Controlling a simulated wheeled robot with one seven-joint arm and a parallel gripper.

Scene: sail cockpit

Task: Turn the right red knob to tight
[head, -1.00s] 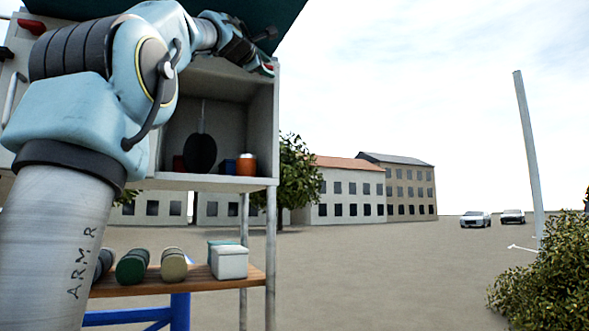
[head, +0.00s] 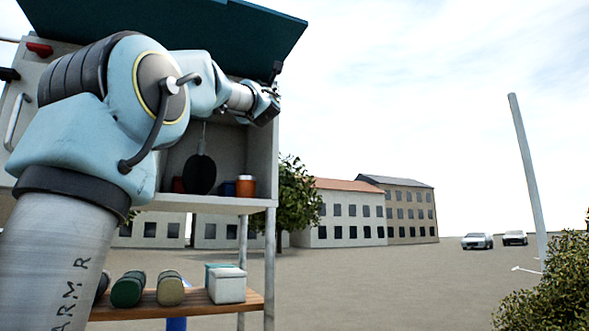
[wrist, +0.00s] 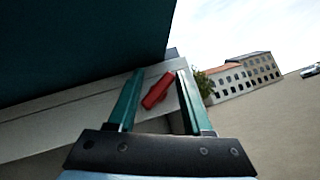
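The right red knob (wrist: 157,90) shows in the wrist view as a slanted red bar on the pale front edge of the cabinet. Its upper end leans right. My gripper (wrist: 157,84) is open, with one teal finger on each side of the knob in the picture and a gap beside each. I cannot tell how deep the knob sits between the fingers. In the head view my gripper (head: 268,108) is at the cabinet's upper right corner, and the right knob is hidden there. Another red knob (head: 40,49) is at the far left.
A dark teal panel (head: 190,38) overhangs the cabinet top, close above my gripper; it fills the wrist view's upper left (wrist: 75,45). An orange container (head: 246,186) stands on the cabinet shelf. Open paved ground lies to the right.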

